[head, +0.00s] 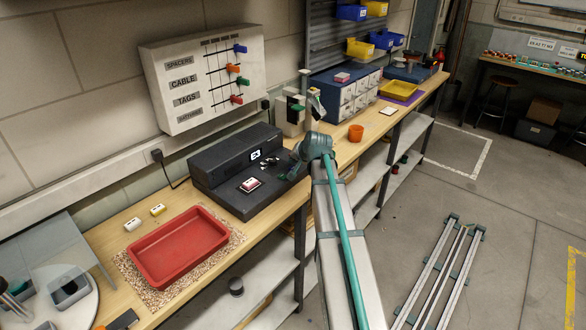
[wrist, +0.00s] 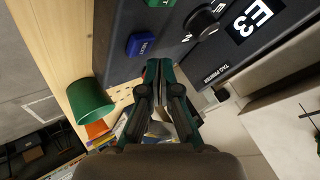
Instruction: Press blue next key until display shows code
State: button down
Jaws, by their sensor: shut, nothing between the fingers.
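The dark tag printer (head: 225,172) stands on the bench; it also fills the top of the wrist view (wrist: 185,55). Its lit display (wrist: 256,17) reads E3 and shows small in the head view (head: 256,154). The blue NEXT key (wrist: 143,45) is on the printer's face, left of a black knob (wrist: 205,22). A green key (wrist: 160,3) is partly cut off at the top edge. My gripper (wrist: 158,64) is shut and empty, its fingertips just beside and below the blue key in the wrist view. I cannot tell whether they touch the printer.
A white-and-red block (head: 250,185) sits on the printer's front part. A red tray (head: 180,247) lies left of the printer, and an orange cup (head: 356,132) stands to its right. A wall board (head: 205,78) with coloured sliders hangs behind. A green cup (wrist: 90,100) shows in the wrist view.

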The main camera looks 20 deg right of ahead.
jog(key=shift+r+p, duration=1.2)
jog(key=shift+r, duration=1.3)
